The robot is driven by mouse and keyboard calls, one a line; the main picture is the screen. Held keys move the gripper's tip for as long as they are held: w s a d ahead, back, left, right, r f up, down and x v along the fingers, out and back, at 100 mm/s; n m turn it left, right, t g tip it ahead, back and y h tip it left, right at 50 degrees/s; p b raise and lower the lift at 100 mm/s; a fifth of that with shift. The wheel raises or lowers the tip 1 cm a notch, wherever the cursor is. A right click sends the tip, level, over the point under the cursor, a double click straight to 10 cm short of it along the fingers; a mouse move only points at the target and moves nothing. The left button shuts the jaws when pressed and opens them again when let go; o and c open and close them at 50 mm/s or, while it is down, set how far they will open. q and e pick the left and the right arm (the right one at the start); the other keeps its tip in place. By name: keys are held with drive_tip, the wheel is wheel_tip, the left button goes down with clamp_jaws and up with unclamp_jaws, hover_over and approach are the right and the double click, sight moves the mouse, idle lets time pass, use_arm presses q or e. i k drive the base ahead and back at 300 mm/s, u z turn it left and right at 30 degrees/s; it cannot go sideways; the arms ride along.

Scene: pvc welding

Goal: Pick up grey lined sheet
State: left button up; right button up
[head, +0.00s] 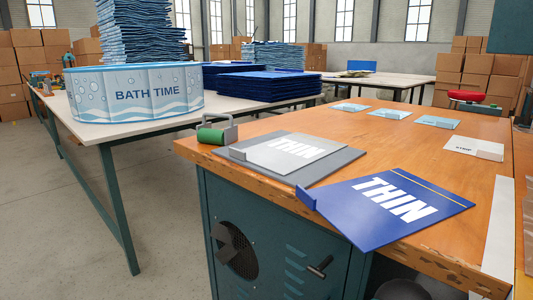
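A light grey sheet (275,161) printed THIN in white lies flat on a larger, darker grey board (333,168) on the wooden workbench. A small grey block (238,154) stands at its left edge. I cannot make out lines on this sheet. Right of it and nearer, a blue sheet (360,225) printed THIN, with a yellow line along its far side, overhangs the bench's front edge. A blue block (306,197) is at its left corner. Neither of my grippers shows in the head view.
A green roller (211,136) with a grey handle sits at the bench's left corner. Several small cards (437,122) line its far side, with a white card (473,148) at the right. A BATH TIME ring (137,92) and blue stacks (262,85) occupy the left table.

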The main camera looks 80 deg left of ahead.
sight(284, 155)
drive_tip(key=u, duration=0.1)
drive_tip(key=k, duration=1.05)
drive_tip(key=u, duration=1.55)
drive_tip(key=i, duration=1)
drive_tip(key=z, duration=0.1)
drive_tip(key=k, duration=0.9)
drive_tip(key=u, duration=0.15)
drive_tip(key=i, duration=0.55)
